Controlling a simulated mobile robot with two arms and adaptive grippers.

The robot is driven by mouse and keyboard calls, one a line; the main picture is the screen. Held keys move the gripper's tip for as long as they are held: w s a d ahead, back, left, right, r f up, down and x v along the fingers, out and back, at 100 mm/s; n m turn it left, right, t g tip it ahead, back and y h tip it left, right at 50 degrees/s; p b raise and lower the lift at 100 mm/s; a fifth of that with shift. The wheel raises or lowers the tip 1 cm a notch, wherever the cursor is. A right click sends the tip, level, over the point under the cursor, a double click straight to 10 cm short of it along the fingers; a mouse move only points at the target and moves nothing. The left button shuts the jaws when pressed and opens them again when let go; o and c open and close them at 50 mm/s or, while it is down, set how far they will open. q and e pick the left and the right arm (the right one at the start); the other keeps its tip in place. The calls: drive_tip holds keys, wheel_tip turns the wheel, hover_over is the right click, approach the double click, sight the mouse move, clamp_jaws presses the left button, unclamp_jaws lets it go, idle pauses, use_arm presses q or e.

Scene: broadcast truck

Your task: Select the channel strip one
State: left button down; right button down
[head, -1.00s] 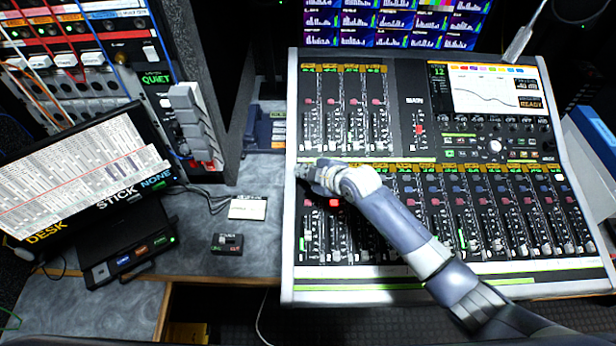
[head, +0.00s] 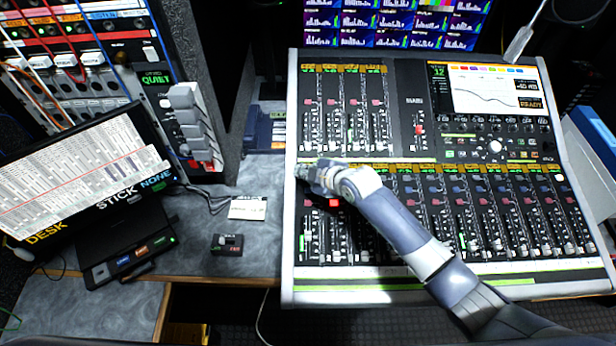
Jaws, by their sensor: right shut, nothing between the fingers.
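The mixing console (head: 405,284) stands on the right half of the desk, with a lower bank of channel strips and a smaller upper-left bank. The leftmost lower channel strip (head: 307,232) shows its fader at the left edge of the bank. My right arm reaches across the lower bank from the lower right. My right gripper (head: 301,171) is shut, with its tip at the top of that leftmost strip. The hand hides the top of this strip and its neighbour, and I cannot tell whether the tip touches a button. My left gripper is not in view.
A tilted monitor (head: 85,175) and a rack with cables (head: 75,60) stand on the left. A small black box (head: 227,244) and a white card (head: 247,208) lie on the grey desk left of the console. A screen (head: 390,22) is behind it.

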drive_tip(key=shift+w+f, duration=0.1)
drive_tip(key=shift+f, duration=0.25)
drive_tip(key=shift+f+b, duration=0.45)
drive_tip(key=shift+b, duration=0.05)
idle(0.5)
drive_tip(key=shift+r, duration=0.1)
drive_tip(key=shift+r+p, duration=0.75)
drive_tip(key=shift+p, duration=0.15)
drive_tip(key=r+p, duration=0.3)
drive_tip(key=s+r+p, duration=0.1)
drive_tip(key=r+p, duration=0.1)
idle(0.5)
idle(0.5)
